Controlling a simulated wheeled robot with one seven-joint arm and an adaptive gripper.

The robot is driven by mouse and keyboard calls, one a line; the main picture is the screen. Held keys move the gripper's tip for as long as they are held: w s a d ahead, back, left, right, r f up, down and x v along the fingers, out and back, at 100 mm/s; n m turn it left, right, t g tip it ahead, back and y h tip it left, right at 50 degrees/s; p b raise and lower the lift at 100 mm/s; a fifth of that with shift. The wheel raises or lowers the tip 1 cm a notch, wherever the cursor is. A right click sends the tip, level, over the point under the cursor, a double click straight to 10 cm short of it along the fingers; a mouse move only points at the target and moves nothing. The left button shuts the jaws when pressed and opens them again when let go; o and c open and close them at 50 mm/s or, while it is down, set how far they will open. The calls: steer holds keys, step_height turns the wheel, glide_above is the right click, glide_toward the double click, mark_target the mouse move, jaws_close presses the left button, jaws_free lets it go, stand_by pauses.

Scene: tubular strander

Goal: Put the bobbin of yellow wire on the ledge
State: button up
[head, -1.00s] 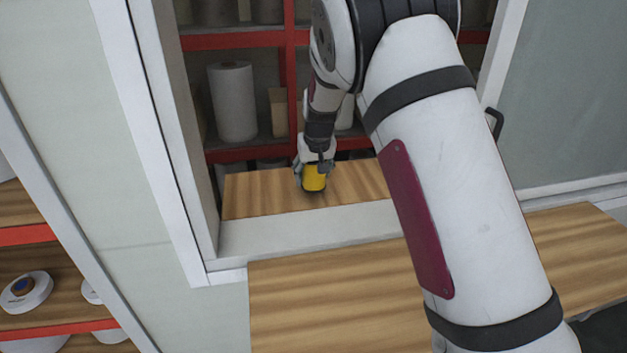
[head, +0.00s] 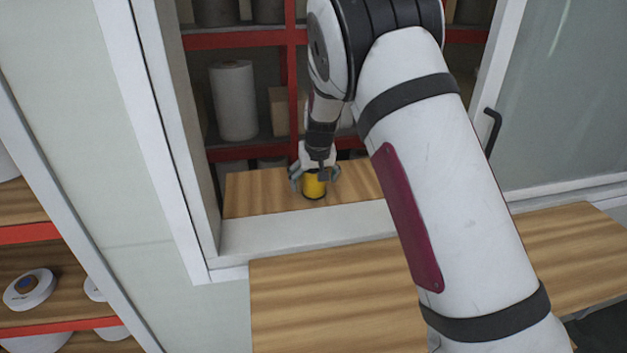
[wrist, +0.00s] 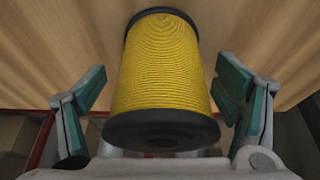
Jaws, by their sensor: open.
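The bobbin of yellow wire (head: 314,186) stands upright on the wooden ledge (head: 255,193) inside the window opening. In the wrist view the bobbin (wrist: 158,70) shows yellow winding between dark end flanges. My gripper (head: 314,180) is around the bobbin from above. In the wrist view my gripper (wrist: 160,105) is open, with one green-padded finger on each side of the bobbin and a visible gap on both sides. The ledge also fills the back of the wrist view (wrist: 60,40).
Behind the ledge is a red-framed shelf (head: 240,39) with a large white roll (head: 234,100). A wooden counter (head: 330,295) lies in front, below the pale sill (head: 290,232). White frame posts flank the opening. Another shelf with a white spool (head: 30,289) is at lower left.

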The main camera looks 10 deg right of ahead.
steer(key=b+v, duration=0.1)
steer(key=v, duration=1.1)
steer(key=s+d+r, duration=0.1)
steer(key=s+r, duration=0.2)
steer(key=s, duration=0.3)
steer(key=s+d+r+y, duration=0.1)
steer(key=s+r, duration=0.3)
steer(key=s, duration=0.3)
steer(key=s+d+r, duration=0.1)
steer(key=s+r, duration=0.2)
steer(key=s, duration=0.3)
steer(key=s+d+f+h, duration=0.1)
steer(key=s, duration=1.7)
steer(key=shift+s+f+t, duration=0.2)
steer(key=shift+s+t, duration=0.15)
steer(key=shift+t, duration=0.05)
steer(key=shift+c, duration=0.4)
